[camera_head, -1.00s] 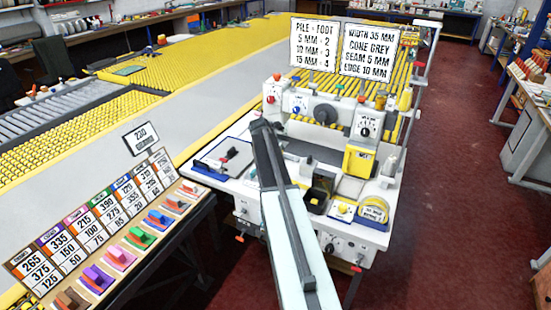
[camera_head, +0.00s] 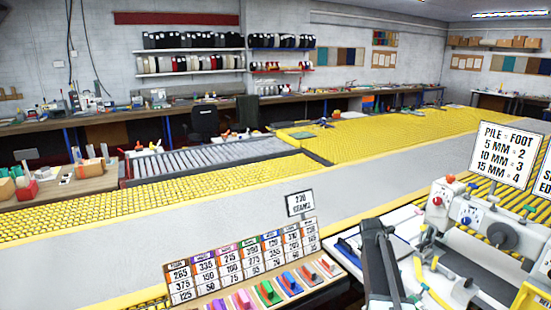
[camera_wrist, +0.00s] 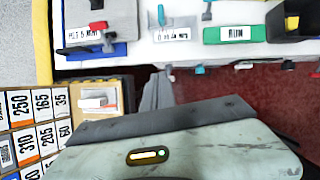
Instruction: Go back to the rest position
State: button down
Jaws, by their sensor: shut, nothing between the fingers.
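My arm rises at the lower right of the head view and ends in a dark, narrow tip, my gripper (camera_head: 372,226). The gripper looks shut and holds nothing; its separate fingers are hard to make out. It stands in front of the binding machine (camera_head: 470,215), beside its white table, and I cannot tell its height above it. In the wrist view a broad grey-green part of my own with a dark edge and a small lit slot fills the bottom.
A rack of coloured tabs (camera_head: 268,292) with a number board (camera_head: 243,262) stands left of the machine. A long grey and yellow conveyor table (camera_head: 150,250) runs behind. The wrist view shows a RUN label (camera_wrist: 236,33), a black bin (camera_wrist: 292,20) and red floor (camera_wrist: 215,84).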

jog(key=s+a+f+m+g+y, duration=0.2)
jog(key=s+a+m+g+y, duration=0.1)
jog(key=s+a+m, duration=2)
jog(key=shift+s+a+m+y, duration=0.25)
jog(key=shift+m+y, duration=0.15)
jog(key=shift+m, duration=0.7)
jog(key=shift+f, duration=0.1)
